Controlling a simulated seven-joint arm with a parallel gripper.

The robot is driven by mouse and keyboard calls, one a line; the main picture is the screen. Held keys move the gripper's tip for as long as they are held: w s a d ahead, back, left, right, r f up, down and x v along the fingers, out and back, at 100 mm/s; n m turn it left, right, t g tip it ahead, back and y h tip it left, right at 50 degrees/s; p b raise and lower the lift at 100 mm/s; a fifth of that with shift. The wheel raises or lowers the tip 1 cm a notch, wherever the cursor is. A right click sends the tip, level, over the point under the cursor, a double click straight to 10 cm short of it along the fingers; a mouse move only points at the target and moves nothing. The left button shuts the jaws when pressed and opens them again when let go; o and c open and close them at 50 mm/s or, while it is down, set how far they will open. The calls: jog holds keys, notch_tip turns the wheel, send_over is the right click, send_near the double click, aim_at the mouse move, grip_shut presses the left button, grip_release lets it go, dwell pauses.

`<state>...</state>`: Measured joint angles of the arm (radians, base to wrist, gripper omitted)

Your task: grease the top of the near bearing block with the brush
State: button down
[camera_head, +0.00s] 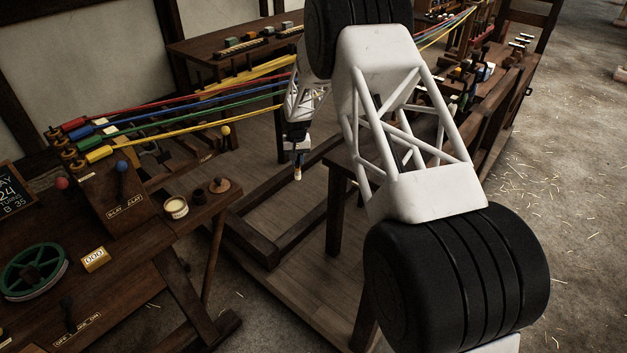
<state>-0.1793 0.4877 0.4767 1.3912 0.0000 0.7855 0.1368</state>
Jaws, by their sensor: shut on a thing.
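My gripper (298,136) hangs pointing down near the middle of the view, shut on a brush. The brush (297,172) hangs upright below it with its pale tip down, in open air over the floor, apart from any surface. A round tin (176,207) with pale stuff inside stands open on the bench at the left, below and left of my gripper. A round brown lid with a knob (219,185) lies beside it. I cannot tell which dark wooden part is the near bearing block; hooks with coloured ropes sit at the left.
Red, blue, green and yellow ropes (190,112) stretch across the left, left of my gripper. A green reel (33,267), a counter (95,259) and levers with ball knobs stand on the left bench (135,250). A wooden frame (275,245) lies below.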

jog(key=w+a+r, duration=0.2)
jog(key=a+r, duration=2.2)
jog(key=r, duration=0.2)
jog(key=s+a+r, duration=0.5)
jog(key=a, duration=0.4)
jog(key=s+a+r, duration=0.5)
jog(key=s+a, duration=0.1)
jog(key=a, duration=0.4)
jog(key=s+a+r, duration=0.5)
jog(key=s+a, duration=0.1)
jog(key=a, duration=0.3)
jog(key=shift+s+a+r, duration=0.25)
jog(key=shift+a+r, duration=0.05)
jog(key=shift+a, duration=0.1)
jog(key=shift+f, duration=0.1)
